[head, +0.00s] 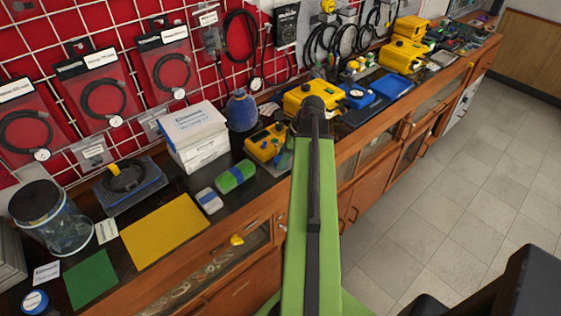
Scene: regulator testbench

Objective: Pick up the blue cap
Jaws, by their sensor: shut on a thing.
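My green arm reaches up the middle of the view to a dark rounded end over the front of the bench. My gripper's fingers do not show, hidden by the arm, and nothing held can be seen. I cannot tell which thing is the blue cap. A small jar with a blue top (35,302) is at the lower left corner.
The dark bench (190,194) runs from lower left to upper right. A red gridded wall is behind. The tiled floor (440,190) at right is clear.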

